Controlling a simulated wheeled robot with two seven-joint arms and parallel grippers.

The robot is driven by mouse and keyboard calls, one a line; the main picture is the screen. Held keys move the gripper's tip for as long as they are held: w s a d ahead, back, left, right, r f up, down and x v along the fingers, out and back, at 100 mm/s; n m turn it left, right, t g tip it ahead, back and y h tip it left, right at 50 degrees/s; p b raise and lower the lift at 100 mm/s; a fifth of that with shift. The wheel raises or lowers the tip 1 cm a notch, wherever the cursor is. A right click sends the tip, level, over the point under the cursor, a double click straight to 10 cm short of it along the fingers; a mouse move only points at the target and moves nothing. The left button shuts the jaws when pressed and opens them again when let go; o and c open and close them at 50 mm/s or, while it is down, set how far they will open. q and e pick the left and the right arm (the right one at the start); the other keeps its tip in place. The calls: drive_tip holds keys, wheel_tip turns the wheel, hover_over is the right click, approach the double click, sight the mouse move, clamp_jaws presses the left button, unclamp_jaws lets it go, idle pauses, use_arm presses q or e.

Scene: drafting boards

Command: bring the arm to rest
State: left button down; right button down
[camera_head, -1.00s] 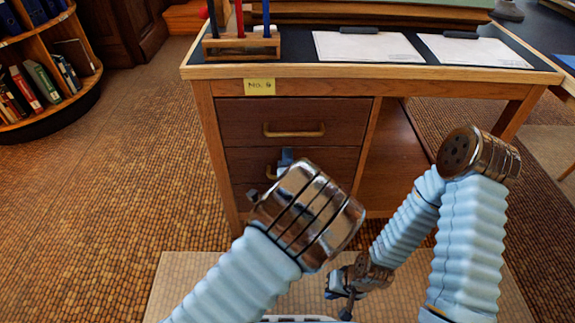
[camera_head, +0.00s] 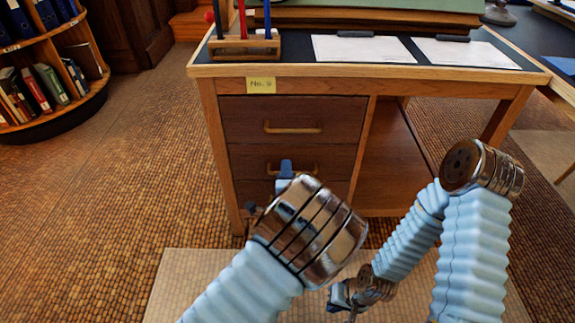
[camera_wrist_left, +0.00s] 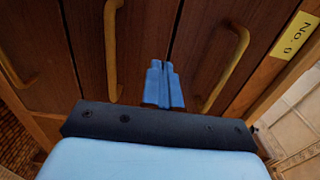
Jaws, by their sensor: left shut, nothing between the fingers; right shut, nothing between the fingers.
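My left gripper (camera_head: 286,168) is in front of the desk's drawers, pointing toward them. Its blue fingers (camera_wrist_left: 163,86) are together in the left wrist view, with nothing between them. In the head view the fingers overlap the middle drawer (camera_head: 250,160) and its handle; I cannot tell the exact gap, but no handle is gripped. My left wrist hides part of the lower drawer. The top drawer (camera_head: 293,108) looks closed.
The wooden desk (camera_head: 380,71) bears two papers (camera_head: 362,49) (camera_head: 465,53) and a pen rack (camera_head: 245,55). A yellow label (camera_head: 261,86) is on its front edge. An open bay (camera_head: 392,155) lies right of the drawers. A bookshelf (camera_head: 55,113) stands left, with open floor between.

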use_arm(q)
drive_tip(key=s, duration=0.8)
drive_tip(key=s+a+f+n+g+p, duration=0.25)
drive_tip(key=a+f+n+g, duration=0.25)
drive_tip(key=f, duration=0.3)
drive_tip(key=s+a+f+n+g+p, duration=0.1)
drive_tip(key=s+a+f+n+g, duration=0.3)
drive_tip(key=f, duration=0.5)
drive_tip(key=s+a+f+n+g+h+p, duration=0.2)
drive_tip(key=s+n+g+h+p, duration=0.1)
drive_tip(key=s+n+g, duration=0.5)
drive_tip(key=s+n+h, duration=0.1)
drive_tip(key=s+n, duration=0.1)
drive_tip(key=s, duration=0.2)
drive_tip(key=shift+s+f+n, duration=0.15)
drive_tip(key=shift+s+n, duration=0.05)
drive_tip(key=shift+n, duration=0.2)
drive_tip(key=shift+a, duration=0.1)
